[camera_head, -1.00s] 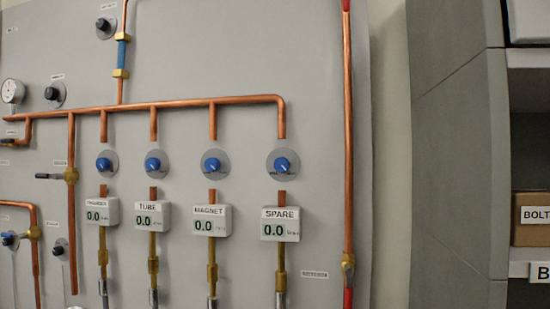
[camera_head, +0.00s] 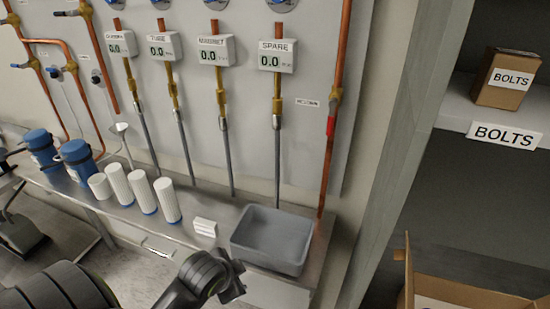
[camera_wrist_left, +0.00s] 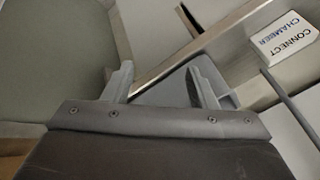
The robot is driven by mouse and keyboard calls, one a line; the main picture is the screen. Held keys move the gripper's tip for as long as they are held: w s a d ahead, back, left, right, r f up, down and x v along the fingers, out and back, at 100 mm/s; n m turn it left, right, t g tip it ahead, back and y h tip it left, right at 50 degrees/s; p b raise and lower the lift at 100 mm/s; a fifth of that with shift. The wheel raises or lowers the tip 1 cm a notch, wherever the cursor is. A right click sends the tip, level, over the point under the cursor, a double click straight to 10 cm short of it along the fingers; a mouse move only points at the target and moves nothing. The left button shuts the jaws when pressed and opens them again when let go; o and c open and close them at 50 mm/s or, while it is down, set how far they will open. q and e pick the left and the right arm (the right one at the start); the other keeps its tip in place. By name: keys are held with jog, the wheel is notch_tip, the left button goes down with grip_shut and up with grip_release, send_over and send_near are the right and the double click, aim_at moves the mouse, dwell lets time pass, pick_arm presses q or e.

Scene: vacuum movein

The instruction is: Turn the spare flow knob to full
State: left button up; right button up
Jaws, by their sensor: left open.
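The spare flow knob (camera_head: 282,4) is blue on a grey disc, at the top edge of the head view and mostly cut off, so its setting is hidden. Below it the white SPARE meter (camera_head: 277,56) reads 0.0. My left gripper (camera_head: 232,277) is low in the head view, in front of the grey bin and well below the knob. In the left wrist view, the left gripper (camera_wrist_left: 162,82) has its two fingers apart with nothing held between them. My right gripper is not in view.
A grey bin (camera_head: 240,245) stands on the metal shelf under the panel. White cylinders (camera_head: 142,192) and blue-topped containers (camera_head: 78,163) stand to its left. Shelving with a BOLTS box (camera_head: 506,80) is on the right.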

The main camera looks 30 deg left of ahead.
pick_arm(q)
jog(key=w+r+m+t, duration=0.2)
jog(key=w+r+m, duration=0.3)
jog(key=r, duration=0.5)
jog(key=w+r+m+t, duration=0.2)
jog(key=w+r+m, duration=0.35)
jog(key=r, duration=0.45)
jog(key=w+r+m+t, duration=0.2)
jog(key=w+r+m, duration=0.3)
jog(key=r, duration=0.5)
jog(key=s+a+r+m+t+y, duration=0.1)
jog(key=s+r+m+t, duration=0.2)
jog(key=r+m, duration=0.7)
jog(key=s+a+r+m+t+y, duration=0.1)
jog(key=s+r+m+t, duration=0.25)
jog(key=r, duration=1.35)
jog(key=w+a+p, duration=0.2)
jog(key=w+p, duration=0.5)
jog(key=w, duration=0.1)
jog(key=w+a+g+p, duration=0.1)
jog(key=w+p, duration=0.7)
jog(key=w, duration=0.1)
jog(key=shift+w+a+f+m+y, duration=0.2)
jog(key=shift+a+m+y, duration=0.1)
jog(key=shift+a+m, duration=0.1)
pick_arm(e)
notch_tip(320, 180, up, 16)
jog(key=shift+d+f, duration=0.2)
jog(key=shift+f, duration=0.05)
